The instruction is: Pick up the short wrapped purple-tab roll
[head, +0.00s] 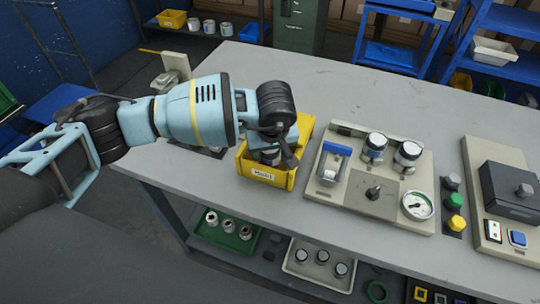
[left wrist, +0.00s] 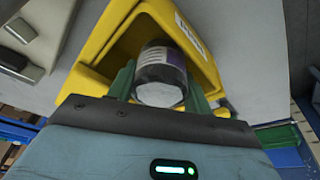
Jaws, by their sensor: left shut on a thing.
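My left gripper (head: 274,150) reaches down into a yellow bin (head: 268,172) with a white label on its front, on the grey table. In the left wrist view, the green fingers of my left gripper (left wrist: 163,84) are shut on a short roll (left wrist: 162,75) with a dark rim, a whitish end and a purple-tinted label. The roll is inside or just over the mouth of the yellow bin (left wrist: 110,25); I cannot tell whether it touches the floor of the bin. In the head view the roll is mostly hidden by the gripper. My right gripper is not in view.
Right of the bin, a beige panel (head: 330,192) carries a blue-handled part, two round knobs and a gauge (head: 417,205). A dark box unit (head: 512,190) is farther right. Below the table are a green tray (head: 228,238) and a white tray (head: 318,278). The table's far part is clear.

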